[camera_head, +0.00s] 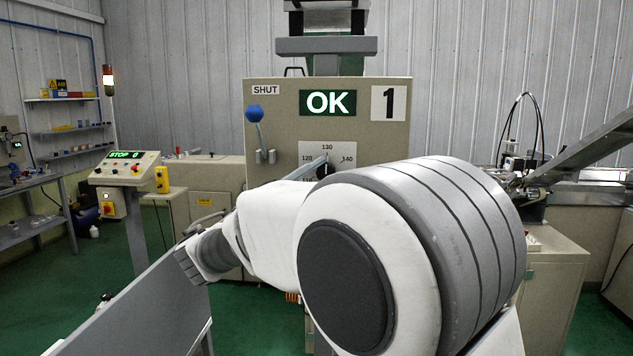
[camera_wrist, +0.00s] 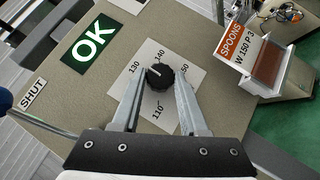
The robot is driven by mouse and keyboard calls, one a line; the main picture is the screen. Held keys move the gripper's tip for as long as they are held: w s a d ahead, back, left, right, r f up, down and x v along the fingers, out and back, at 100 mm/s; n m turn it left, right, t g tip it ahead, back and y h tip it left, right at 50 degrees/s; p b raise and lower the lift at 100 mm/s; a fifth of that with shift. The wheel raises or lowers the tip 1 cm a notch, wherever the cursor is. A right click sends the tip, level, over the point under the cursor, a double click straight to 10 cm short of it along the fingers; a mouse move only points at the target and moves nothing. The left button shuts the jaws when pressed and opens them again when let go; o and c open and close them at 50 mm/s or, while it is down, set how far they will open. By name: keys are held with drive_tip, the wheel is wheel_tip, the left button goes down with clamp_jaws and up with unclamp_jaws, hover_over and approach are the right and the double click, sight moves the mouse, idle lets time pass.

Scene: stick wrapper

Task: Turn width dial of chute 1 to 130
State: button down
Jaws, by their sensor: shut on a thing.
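The width dial (camera_wrist: 161,78) of chute 1 is a black ribbed knob on a white scale plate (camera_wrist: 190,107). Its white mark points up and left in the wrist view, close to 130 and perhaps slightly toward 140; the exact reading is unclear. My gripper (camera_wrist: 160,76) is shut on the dial, one finger at each side. The 120 label is hidden behind the left finger in the wrist view.
The panel (camera_head: 270,100) bears a green OK display (camera_head: 327,102), a number 1 sign (camera_head: 388,104) and a blue-knobbed lever (camera_head: 255,114) beside SHUT, left of the dial. A box labelled SPOONS (camera_wrist: 260,60) stands to the right in the wrist view.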

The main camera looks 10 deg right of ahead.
idle(0.4)
drive_tip(key=shift+c, duration=2.2)
unclamp_jaws()
drive_tip(key=b+v, duration=0.2)
drive_tip(key=v, duration=1.5)
drive_tip(key=shift+f, duration=0.4)
